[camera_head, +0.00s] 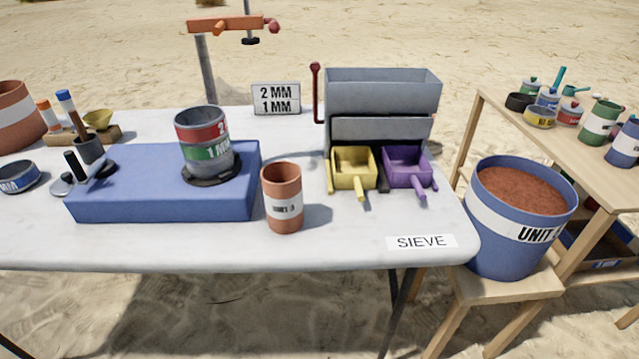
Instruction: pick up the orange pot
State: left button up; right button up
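An orange pot (284,198) with a white label band stands upright on the white table, near its front edge. The label text is small and looks like "UNIT" with a number. The pot is just right of the blue block and left of the yellow scoop. Another orange-brown pot (16,115) with a white band is cut off by the left edge of the view. Neither of my grippers shows in the head view.
The blue block (95,205) carries stacked sieves (205,145). A grey sieve box (380,95) stands behind yellow (352,168) and purple scoops (407,166). A blue bucket (497,240) of reddish soil is right of the table (340,240). Bare table lies in front of the scoops.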

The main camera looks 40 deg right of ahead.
aim_at(282, 181)
jog(key=z, duration=0.95)
